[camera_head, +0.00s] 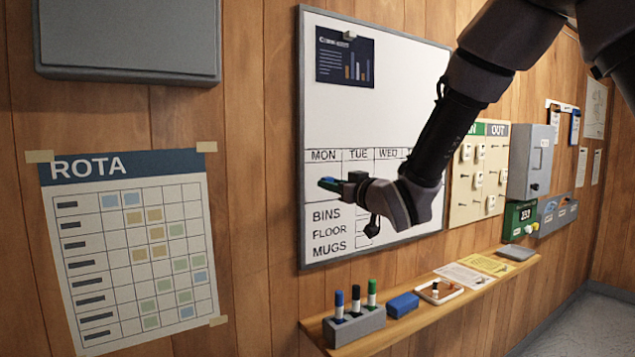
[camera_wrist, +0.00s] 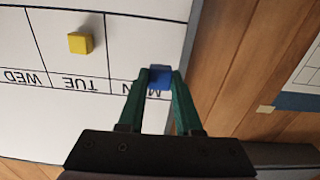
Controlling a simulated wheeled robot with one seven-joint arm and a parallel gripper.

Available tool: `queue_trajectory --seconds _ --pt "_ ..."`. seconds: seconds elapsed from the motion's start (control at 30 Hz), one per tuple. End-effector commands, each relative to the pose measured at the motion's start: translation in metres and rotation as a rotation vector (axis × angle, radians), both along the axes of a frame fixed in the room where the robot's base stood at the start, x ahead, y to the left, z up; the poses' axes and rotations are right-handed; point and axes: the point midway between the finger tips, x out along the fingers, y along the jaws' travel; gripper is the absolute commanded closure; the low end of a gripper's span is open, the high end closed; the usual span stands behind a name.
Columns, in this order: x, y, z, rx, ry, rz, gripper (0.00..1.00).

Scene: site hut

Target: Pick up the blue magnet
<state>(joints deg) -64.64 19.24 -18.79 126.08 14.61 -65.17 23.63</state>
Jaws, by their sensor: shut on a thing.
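The blue magnet (camera_wrist: 160,77) is a small blue block between the green fingertips of my gripper (camera_wrist: 161,83) in the wrist view. The fingers are shut on its two sides. In the head view my gripper (camera_head: 343,186) is in front of the whiteboard (camera_head: 390,90), by the MON and TUE columns, and a bit of blue shows at its tip. I cannot tell whether the magnet touches the board. A yellow magnet (camera_wrist: 80,43) sits on the board in the TUE column in the wrist view; my gripper and arm seem to hide it in the head view.
A wooden shelf (camera_head: 450,310) below the board bears a pen holder (camera_head: 354,327) with pens, a blue eraser (camera_head: 402,305) and a small tray (camera_head: 438,298). A rota sheet (camera_head: 130,245) hangs left of the board. A key board (camera_head: 478,175) hangs to its right.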

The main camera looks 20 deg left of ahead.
Motion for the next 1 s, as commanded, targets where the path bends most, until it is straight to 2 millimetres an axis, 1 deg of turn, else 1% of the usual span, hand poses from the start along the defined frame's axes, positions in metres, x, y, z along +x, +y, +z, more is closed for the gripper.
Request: queue_trajectory --seconds 0.83,1.0 --pt "-0.028 -0.033 0.026 0.001 0.0 0.0 1.0" --pt "-0.031 -0.037 0.028 0.0 0.0 0.0 1.0"
